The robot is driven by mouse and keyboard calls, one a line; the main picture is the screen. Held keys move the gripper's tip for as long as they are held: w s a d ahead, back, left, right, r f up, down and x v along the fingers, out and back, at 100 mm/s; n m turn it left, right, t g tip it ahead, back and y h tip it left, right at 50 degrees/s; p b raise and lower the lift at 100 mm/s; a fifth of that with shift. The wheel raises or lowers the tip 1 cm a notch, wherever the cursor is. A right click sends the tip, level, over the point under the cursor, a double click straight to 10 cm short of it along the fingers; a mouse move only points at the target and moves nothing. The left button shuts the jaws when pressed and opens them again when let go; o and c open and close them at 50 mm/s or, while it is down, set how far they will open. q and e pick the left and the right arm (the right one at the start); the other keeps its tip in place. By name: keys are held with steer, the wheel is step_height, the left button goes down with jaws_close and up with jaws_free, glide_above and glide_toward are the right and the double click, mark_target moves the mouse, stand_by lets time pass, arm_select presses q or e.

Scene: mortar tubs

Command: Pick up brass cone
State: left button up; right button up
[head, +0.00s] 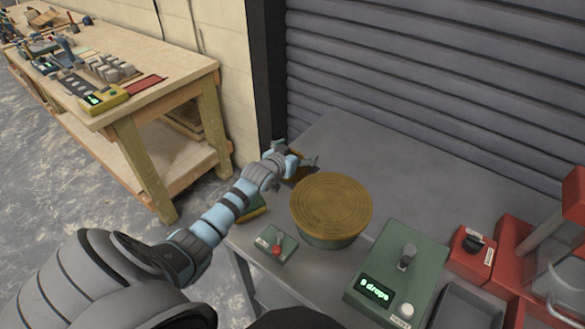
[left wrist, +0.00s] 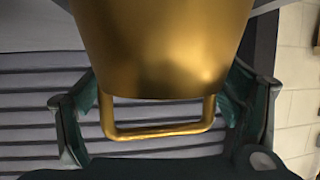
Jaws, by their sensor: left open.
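The brass cone (left wrist: 175,45) fills the upper middle of the left wrist view, with a square brass loop handle at its lower end. In the head view only a small brown-gold part of it (head: 298,174) shows beside the gripper; the rest is hidden. My left gripper (head: 303,159) is open, just behind the round tub. In the left wrist view its green fingers stand on either side of the handle, with gaps visible beside the loop. My right gripper is not in view.
A green tub (head: 331,240) with a round, ringed tan top stands right of the gripper. Red equipment (head: 470,248) stands at right. A ribbed shutter (head: 430,90) rises behind the grey table.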

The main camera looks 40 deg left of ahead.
arm_select(q)
steer(key=shift+r, duration=0.1)
steer(key=c, duration=1.6)
